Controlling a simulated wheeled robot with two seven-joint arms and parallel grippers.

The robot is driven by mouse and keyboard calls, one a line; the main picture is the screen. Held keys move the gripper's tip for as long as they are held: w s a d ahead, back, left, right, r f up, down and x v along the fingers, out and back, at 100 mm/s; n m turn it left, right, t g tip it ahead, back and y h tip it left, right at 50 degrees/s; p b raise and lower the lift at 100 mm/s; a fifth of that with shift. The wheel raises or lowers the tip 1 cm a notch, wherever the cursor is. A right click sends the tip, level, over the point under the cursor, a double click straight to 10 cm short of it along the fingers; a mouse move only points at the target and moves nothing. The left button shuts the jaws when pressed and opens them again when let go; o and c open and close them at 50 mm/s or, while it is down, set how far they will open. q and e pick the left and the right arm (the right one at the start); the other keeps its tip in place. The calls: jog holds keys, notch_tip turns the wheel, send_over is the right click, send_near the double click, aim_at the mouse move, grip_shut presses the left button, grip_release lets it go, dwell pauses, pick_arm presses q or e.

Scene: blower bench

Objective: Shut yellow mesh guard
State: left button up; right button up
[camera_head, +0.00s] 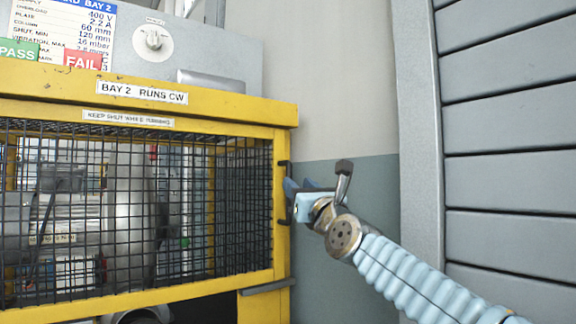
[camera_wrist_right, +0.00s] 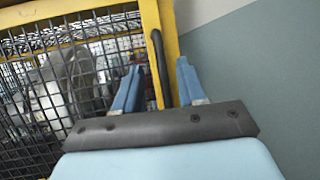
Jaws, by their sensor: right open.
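The yellow mesh guard (camera_head: 145,284) fills the left half of the head view, a yellow frame with black wire mesh. I cannot tell how far it stands from its shut position. A dark upright bar handle (camera_head: 283,192) is on its right edge. My right gripper (camera_head: 292,188) is at this handle, coming from the right. In the right wrist view, the gripper (camera_wrist_right: 157,82) is open, with one blue finger on each side of the handle (camera_wrist_right: 159,66). Gaps show between the fingers and the handle. My left gripper is out of view.
Behind the mesh is a grey metal blower (camera_head: 130,200). Above the guard is a yellow beam (camera_head: 210,101) with labels, and a grey panel with a knob (camera_head: 153,38). A grey slatted shutter (camera_head: 510,110) stands at right. Bare wall lies between.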

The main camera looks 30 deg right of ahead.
aim_at(290, 176)
jog(key=p+x, duration=0.3)
jog(key=x, duration=0.2)
jog(key=shift+r, duration=0.3)
jog(key=shift+w+p, duration=0.3)
jog(key=shift+w, duration=0.45)
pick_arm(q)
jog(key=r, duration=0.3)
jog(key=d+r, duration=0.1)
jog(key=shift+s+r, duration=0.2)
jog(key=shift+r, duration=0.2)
pick_arm(e)
jog(key=shift+c, duration=0.3)
grip_shut()
